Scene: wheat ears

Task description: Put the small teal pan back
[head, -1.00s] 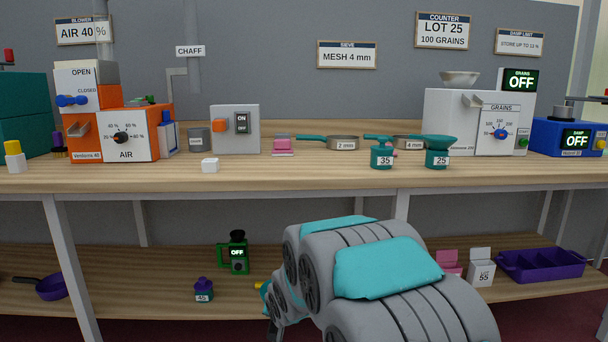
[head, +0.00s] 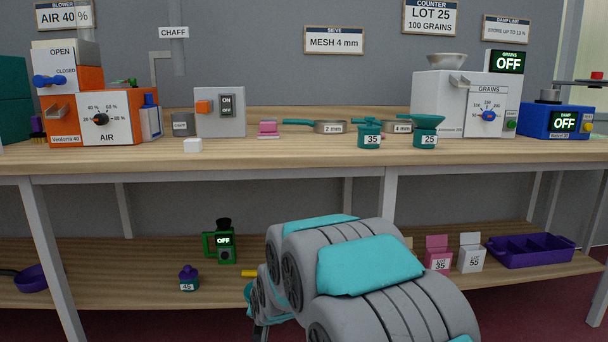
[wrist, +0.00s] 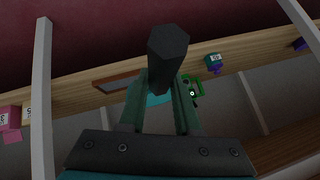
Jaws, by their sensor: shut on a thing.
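My gripper (wrist: 166,84) is shut on a dark, many-sided handle (wrist: 168,62) in the wrist view. A teal patch (wrist: 155,98) shows between the fingers beyond the handle; it looks like part of the small teal pan, which is otherwise hidden. The gripper is in front of the lower shelf (wrist: 220,58), with its fingers pointing toward it.
A brown flat piece (wrist: 117,82) lies there too. The bench above (head: 260,155) carries machines, sieves and teal pots.

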